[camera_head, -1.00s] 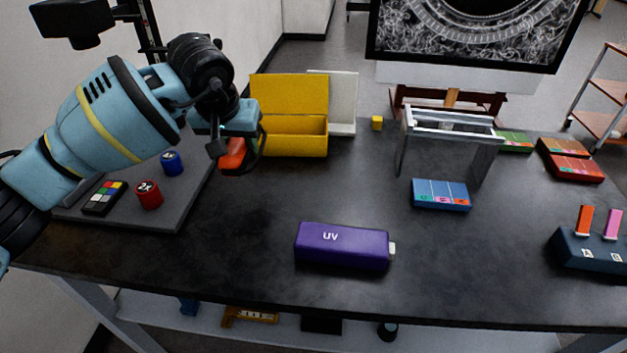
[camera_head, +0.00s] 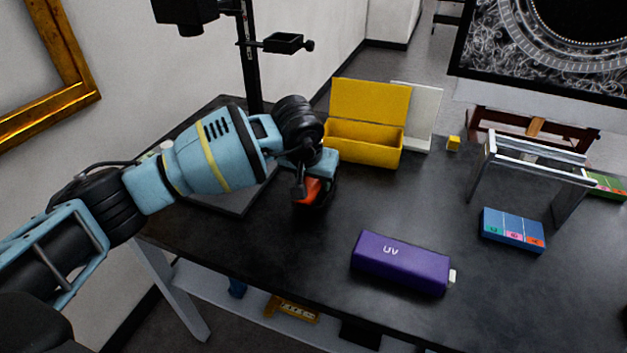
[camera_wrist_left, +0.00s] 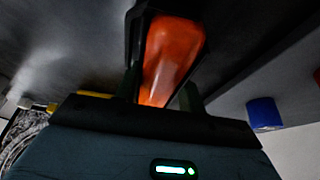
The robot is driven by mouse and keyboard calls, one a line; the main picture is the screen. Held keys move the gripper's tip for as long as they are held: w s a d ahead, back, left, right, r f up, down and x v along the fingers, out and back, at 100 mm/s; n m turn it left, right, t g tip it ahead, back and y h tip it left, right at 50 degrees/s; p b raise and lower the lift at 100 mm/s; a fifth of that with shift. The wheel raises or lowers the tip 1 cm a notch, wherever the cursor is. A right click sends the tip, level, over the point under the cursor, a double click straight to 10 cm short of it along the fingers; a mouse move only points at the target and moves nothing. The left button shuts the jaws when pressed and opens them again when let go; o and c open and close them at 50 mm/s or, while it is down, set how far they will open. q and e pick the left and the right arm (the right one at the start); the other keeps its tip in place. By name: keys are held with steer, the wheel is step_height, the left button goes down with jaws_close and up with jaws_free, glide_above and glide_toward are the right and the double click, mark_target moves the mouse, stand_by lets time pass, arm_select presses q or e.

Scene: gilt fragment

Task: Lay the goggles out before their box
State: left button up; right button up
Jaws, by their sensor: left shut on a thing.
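My left gripper (camera_head: 309,188) is shut on the orange-lensed goggles (camera_head: 307,191), near the front left corner of the open yellow box (camera_head: 362,143). The goggles show partly in the head view, with dark parts around the orange lens. In the left wrist view the orange lens (camera_wrist_left: 172,58) sits between my fingers. I cannot tell whether the goggles touch the tabletop. The yellow box stands with its lid up and its inside looks empty. My right gripper is not in view.
A purple UV case (camera_head: 401,263) lies on the dark table (camera_head: 300,248), front right of the goggles. A metal stand (camera_head: 532,160) and a blue labelled block (camera_head: 513,229) stand farther right. Table before the box is clear.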

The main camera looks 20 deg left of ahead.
arm_select(q)
steer(key=shift+f, duration=0.3)
steer(key=shift+f, duration=0.15)
steer(key=o, duration=1)
steer(key=shift+c, duration=0.2)
steer(key=shift+r, duration=0.3)
steer(key=v, duration=1.1)
steer(key=shift+s+r, duration=0.15)
steer(key=shift+r, duration=0.2)
